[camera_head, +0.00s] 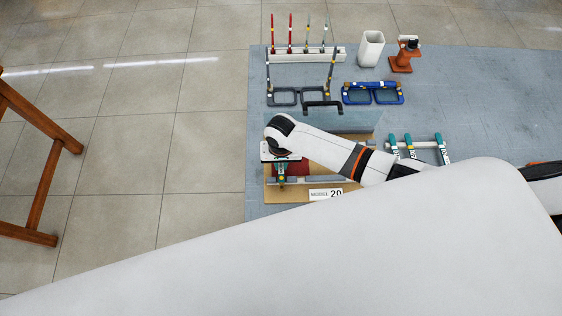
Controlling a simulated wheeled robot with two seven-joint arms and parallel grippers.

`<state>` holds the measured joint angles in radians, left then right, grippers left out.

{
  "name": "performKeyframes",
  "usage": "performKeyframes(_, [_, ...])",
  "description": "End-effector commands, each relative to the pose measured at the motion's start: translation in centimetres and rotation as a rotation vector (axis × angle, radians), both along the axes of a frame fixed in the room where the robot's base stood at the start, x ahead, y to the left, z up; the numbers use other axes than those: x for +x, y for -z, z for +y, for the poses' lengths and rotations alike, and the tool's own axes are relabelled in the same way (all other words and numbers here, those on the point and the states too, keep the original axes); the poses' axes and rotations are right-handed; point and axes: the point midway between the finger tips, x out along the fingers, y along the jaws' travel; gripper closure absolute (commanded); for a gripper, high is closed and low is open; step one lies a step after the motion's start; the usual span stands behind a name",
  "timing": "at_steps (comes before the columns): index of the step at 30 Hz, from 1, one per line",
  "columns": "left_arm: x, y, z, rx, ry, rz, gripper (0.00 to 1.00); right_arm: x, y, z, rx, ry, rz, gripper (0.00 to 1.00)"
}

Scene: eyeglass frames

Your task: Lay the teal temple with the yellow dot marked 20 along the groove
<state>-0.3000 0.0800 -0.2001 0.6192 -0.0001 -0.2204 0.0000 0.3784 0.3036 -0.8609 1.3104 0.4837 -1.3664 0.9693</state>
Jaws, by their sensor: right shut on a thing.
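My right gripper (281,172) reaches in from the right and points down over the left part of a tan board (275,197). It is shut on a teal temple (280,184), with a yellow spot near its lower end. The temple looks roughly upright; its number is too small to read, and I cannot tell whether it touches anything below. A grey bar (325,181) runs across the board behind a white card reading "MODEL 20" (325,194). The groove itself cannot be made out, and my arm covers part of the board. My left gripper is out of view.
A white rack (424,146) with several teal temples stands right of my arm. Behind are dark frames (284,97), blue frames (372,93), a white rack of upright tools (306,55), a white cup (371,48) and an orange-brown stand (404,58). The blue-grey table's right side (475,90) is clear.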

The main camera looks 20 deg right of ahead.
Motion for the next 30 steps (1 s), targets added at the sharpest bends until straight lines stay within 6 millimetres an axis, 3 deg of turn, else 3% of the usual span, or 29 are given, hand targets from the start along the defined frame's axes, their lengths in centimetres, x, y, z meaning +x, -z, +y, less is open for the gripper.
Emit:
performKeyframes(29, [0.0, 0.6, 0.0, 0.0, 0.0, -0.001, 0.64, 0.0, 1.2, 0.0, 0.0, 0.0, 0.0, 1.0])
performKeyframes(30, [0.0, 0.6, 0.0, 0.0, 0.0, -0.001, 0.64, 0.0, 1.2, 0.0, 0.0, 0.0, 0.0, 0.8])
